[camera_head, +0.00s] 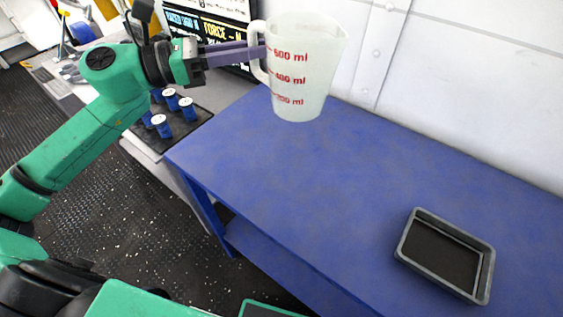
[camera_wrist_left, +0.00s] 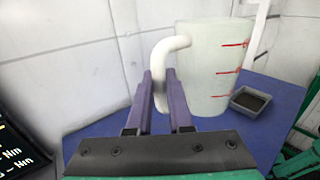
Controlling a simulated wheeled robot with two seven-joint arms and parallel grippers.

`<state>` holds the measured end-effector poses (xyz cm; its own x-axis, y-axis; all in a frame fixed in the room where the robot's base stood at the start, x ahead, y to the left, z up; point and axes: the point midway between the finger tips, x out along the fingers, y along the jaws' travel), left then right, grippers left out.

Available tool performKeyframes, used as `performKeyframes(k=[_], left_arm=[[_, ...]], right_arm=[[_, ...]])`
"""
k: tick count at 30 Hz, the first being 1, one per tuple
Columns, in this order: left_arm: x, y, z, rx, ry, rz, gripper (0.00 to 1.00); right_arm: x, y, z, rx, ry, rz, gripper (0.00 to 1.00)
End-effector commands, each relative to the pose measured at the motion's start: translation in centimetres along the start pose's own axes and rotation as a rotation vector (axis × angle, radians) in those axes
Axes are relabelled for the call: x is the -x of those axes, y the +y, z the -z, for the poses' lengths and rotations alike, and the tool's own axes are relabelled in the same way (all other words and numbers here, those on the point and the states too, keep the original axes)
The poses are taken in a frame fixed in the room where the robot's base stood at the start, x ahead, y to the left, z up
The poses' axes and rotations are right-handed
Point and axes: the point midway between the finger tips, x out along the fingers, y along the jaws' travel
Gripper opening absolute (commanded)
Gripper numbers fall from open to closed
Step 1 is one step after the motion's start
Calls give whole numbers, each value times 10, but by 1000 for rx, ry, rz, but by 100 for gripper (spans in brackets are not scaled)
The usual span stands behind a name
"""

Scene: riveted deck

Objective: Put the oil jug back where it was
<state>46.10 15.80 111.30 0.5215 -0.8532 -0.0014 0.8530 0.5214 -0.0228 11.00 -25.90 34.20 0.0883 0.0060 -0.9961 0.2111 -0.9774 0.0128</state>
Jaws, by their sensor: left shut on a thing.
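The oil jug (camera_head: 312,62) is a translucent whitish measuring jug with red ml marks. It is upright at the far left end of the blue table (camera_head: 300,180); I cannot tell whether its base touches the top. My left gripper (camera_head: 262,52) reaches in from the left and is shut on the jug's handle. In the left wrist view the purple fingers of the left gripper (camera_wrist_left: 161,82) close around the white handle (camera_wrist_left: 160,60), with the jug body (camera_wrist_left: 208,65) to the right. My right gripper is not in view.
A grey shallow tray (camera_head: 408,252) sits at the right of the blue table; it also shows in the left wrist view (camera_wrist_left: 240,108). Several blue cylinders (camera_head: 162,126) stand on a dark mat at left. A dark screen (camera_head: 210,22) and white wall stand behind. The table's middle is clear.

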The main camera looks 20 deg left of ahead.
Motion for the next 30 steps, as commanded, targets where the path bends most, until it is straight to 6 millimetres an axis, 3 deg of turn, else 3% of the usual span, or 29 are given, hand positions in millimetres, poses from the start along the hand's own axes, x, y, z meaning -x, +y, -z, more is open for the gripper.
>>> performKeyframes(k=[12,22,30], left_arm=[[0,3,123,7,-2,-3,0],[0,5,182,2,-2,-4,0],[0,4,188,-2,-1,-2,0]], right_arm=[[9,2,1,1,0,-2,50],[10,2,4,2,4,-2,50],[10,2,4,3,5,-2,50]])
